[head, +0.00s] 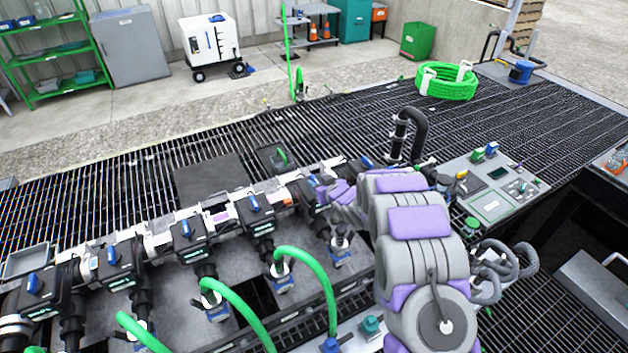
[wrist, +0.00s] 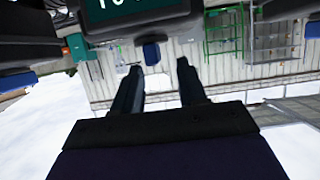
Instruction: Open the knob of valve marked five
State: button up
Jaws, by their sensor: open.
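A row of black valves with blue knobs runs along the manifold in the head view. The valve (head: 307,190) by the end of my arm has a blue knob (head: 313,180) and is partly covered by my gripper (head: 328,193). The valves' markings are too small to read there. In the wrist view my gripper (wrist: 158,72) is open, its two dark fingers apart with nothing between them. A blue knob (wrist: 152,53) sits just beyond the fingertips, under a black block with a green label (wrist: 130,12). The label is cut off, so its number cannot be told.
Other valves, such as one with a blue knob (head: 253,203), stand to the left. Green hoses (head: 310,265) arch up in front of the manifold. A black bent pipe (head: 415,125) and a control panel (head: 495,190) are at the right. Grating (head: 290,125) behind is mostly clear.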

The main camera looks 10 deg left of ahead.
aim_at(314, 178)
jog(key=shift+w+a+f, duration=0.2)
jog(key=shift+w+a, duration=0.2)
jog(key=shift+a, duration=0.1)
jog(key=shift+w+a+f, duration=0.2)
jog(key=shift+w+a, duration=0.2)
jog(key=shift+a, duration=0.05)
jog(key=shift+w+d+f, duration=0.15)
jog(key=shift+w+f, duration=0.1)
jog(key=shift+w, duration=0.2)
jog(key=shift+w+d+f, duration=0.15)
jog(key=shift+w+f, duration=0.1)
jog(key=shift+w, duration=0.2)
jog(key=shift+w+d+b, duration=0.15)
jog(key=shift+w+b, duration=0.1)
jog(key=shift+b, duration=0.05)
jog(key=shift+w, duration=0.15)
jog(key=shift+a+f, duration=0.15)
jog(key=shift+a, duration=0.8)
jog(key=shift+d, duration=0.6)
jog(key=c, duration=0.5)
grip_shut()
jog(key=shift+a, duration=0.2)
